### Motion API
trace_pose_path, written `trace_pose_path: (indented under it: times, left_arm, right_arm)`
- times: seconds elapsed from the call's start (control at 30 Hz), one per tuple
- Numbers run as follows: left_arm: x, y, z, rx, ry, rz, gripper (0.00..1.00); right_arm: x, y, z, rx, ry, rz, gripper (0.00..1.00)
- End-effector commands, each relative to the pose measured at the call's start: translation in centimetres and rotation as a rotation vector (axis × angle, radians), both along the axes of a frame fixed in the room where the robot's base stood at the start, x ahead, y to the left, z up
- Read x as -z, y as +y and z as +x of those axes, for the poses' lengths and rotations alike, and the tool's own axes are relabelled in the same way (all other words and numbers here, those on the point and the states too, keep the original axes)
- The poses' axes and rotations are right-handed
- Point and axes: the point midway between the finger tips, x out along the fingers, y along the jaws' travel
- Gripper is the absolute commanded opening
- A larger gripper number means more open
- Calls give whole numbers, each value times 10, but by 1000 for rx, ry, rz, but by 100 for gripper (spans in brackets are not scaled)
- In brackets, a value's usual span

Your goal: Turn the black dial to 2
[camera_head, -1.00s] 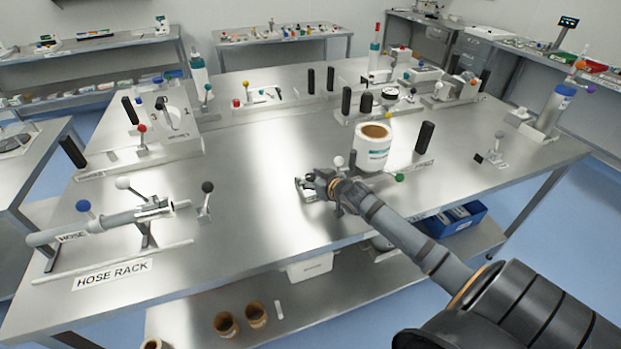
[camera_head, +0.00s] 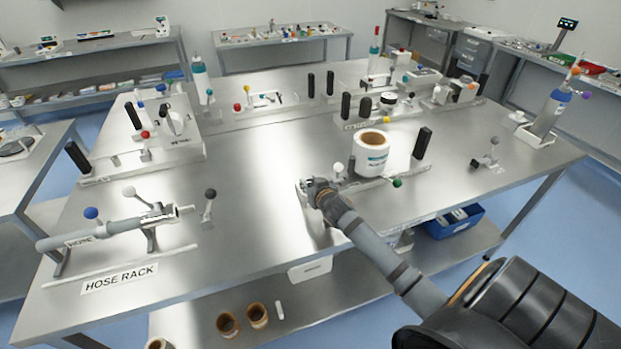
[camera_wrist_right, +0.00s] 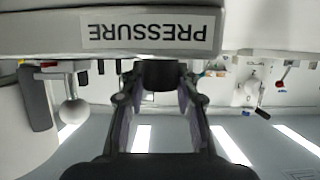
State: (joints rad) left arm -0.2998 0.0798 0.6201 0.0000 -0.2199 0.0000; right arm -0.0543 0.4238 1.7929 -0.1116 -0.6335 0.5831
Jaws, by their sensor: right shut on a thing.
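The black dial (camera_wrist_right: 160,76) shows in the right wrist view as a short dark cylinder just below a label reading PRESSURE (camera_wrist_right: 147,32), which appears upside down there. My right gripper (camera_wrist_right: 160,92) has its two fingers closed on either side of the dial. In the head view my right gripper (camera_head: 312,190) is low at the near middle of the steel table, left of the white roll. There the dial is hidden by the gripper, and I cannot read its number in either view. My left gripper is not in view.
A white roll (camera_head: 371,160) and a white ball lever (camera_head: 338,167) stand close to the right gripper. A hose rack (camera_head: 119,278) is at the left of the table (camera_head: 250,200). Black upright handles stand farther back.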

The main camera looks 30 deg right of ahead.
Motion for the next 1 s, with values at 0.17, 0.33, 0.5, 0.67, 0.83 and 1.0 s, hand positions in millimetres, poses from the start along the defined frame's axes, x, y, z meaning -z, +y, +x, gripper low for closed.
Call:
trace_pose_path:
  times: [0.17,0.33,0.5,0.67,0.83,1.0]
  left_arm:
    - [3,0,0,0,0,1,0]
    - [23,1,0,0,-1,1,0]
    - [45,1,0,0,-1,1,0]
    - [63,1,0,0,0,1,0]
    - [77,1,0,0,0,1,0]
    - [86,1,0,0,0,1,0]
  right_arm:
    - [2,3,1,166,-3,9,0]
    - [6,2,1,327,-4,10,0]
    - [7,2,1,478,-3,7,0]
    - [6,2,1,600,-4,5,0]
    - [4,1,1,700,-2,3,0]
    - [3,0,0,765,-1,1,0]
